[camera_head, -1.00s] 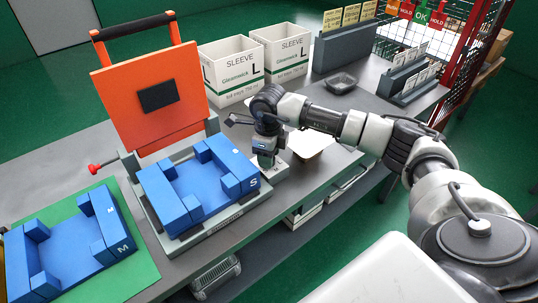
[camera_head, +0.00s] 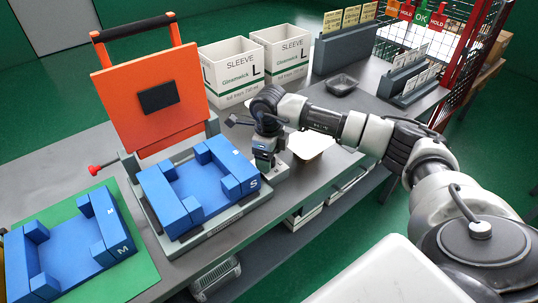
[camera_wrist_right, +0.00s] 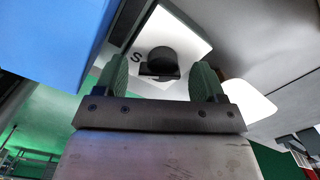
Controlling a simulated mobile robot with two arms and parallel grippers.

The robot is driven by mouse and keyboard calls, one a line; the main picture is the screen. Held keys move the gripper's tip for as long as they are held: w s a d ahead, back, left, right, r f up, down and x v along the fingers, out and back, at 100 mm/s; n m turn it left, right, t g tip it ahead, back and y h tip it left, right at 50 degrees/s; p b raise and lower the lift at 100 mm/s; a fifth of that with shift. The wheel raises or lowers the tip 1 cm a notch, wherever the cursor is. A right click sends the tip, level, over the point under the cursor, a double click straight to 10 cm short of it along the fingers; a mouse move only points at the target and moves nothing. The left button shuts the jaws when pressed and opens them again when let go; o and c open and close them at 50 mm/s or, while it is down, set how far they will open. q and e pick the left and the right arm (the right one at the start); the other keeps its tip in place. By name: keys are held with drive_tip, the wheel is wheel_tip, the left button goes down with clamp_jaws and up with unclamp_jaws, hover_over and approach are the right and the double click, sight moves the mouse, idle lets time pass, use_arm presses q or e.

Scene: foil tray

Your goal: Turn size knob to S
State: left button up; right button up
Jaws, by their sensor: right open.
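The size knob (camera_wrist_right: 162,62) is a dark round knob with a bar across it, on a white panel (camera_wrist_right: 185,35) in the right wrist view. A letter S is printed to the left of the knob. My right gripper (camera_wrist_right: 161,78) is open, its green-grey fingers either side of the knob with a gap on each side. I cannot tell how deep the fingertips reach. In the head view my right gripper (camera_head: 265,162) points down at the panel beside the blue S fixture (camera_head: 205,190) and hides the knob. My left gripper is not in view.
An orange lid (camera_head: 150,95) stands upright behind the S fixture. A blue M fixture (camera_head: 70,245) lies on a green mat at the left. Two white sleeve boxes (camera_head: 235,75) stand behind my gripper. A dark foil tray (camera_head: 342,83) sits farther back on the bench.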

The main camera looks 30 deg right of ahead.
wheel_tip(320, 180, up, 11)
drive_tip(key=b, duration=0.1)
idle(0.3)
drive_tip(key=shift+f, duration=0.15)
